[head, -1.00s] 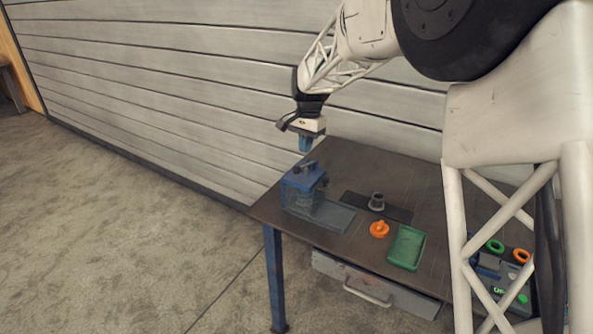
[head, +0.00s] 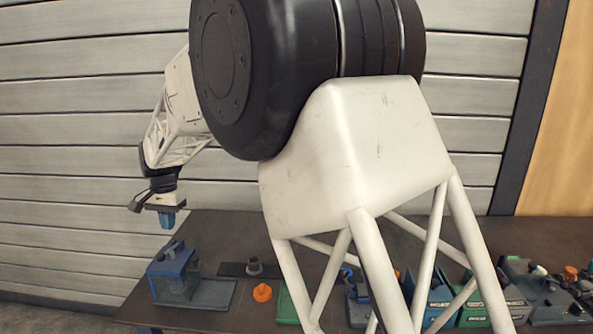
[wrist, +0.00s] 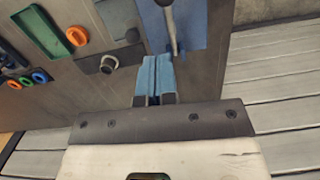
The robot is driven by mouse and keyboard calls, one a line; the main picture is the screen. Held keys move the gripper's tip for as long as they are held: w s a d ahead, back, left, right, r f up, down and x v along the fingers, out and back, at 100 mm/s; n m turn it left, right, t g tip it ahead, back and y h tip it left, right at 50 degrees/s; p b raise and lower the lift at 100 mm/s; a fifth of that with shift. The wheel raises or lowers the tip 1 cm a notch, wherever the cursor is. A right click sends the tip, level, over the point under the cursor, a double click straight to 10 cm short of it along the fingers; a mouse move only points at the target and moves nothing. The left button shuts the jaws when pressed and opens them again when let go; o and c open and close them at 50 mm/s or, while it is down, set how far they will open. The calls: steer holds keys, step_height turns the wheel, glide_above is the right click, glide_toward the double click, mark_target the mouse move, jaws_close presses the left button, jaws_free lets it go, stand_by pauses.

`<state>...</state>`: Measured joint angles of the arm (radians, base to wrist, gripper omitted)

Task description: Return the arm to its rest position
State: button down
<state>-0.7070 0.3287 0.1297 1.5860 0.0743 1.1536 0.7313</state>
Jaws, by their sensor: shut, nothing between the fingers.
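My arm is raised over the left part of the dark workbench in the head view. My gripper (head: 168,219) hangs from it with blue fingers pointing down, above and beside a blue vise-like device (head: 172,271). In the wrist view my gripper (wrist: 155,62) shows its two blue fingers pressed together with nothing between them. It is clear of the bench top. No rest mark or cradle for the arm can be made out.
The workbench (head: 213,226) carries a grey pipe flange (head: 254,266) on a dark plate, an orange ring part (head: 262,292) and a green tray (head: 287,306), partly behind my arm's stand. Several tool boxes and parts crowd the right end. A slatted wall (head: 70,150) stands behind.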

steer(key=s+d+r+t, duration=0.1)
steer(key=s+d+r, duration=0.2)
steer(key=d, duration=0.9)
steer(key=s+d+r, duration=0.3)
steer(key=s+d, duration=0.1)
steer(key=d, duration=0.8)
steer(key=s+d+r+t, duration=0.1)
steer(key=s+d+r, duration=0.25)
steer(key=d, duration=0.85)
steer(key=s+d+f, duration=0.3)
steer(key=s+d, duration=0.8)
steer(key=s, duration=0.1)
steer(key=s+d+f+t, duration=0.1)
steer(key=s+d+f, duration=0.2)
steer(key=s+d, duration=0.8)
steer(key=shift+s+f+t, duration=0.15)
steer(key=shift+s+t, duration=0.15)
steer(key=shift+s, duration=0.9)
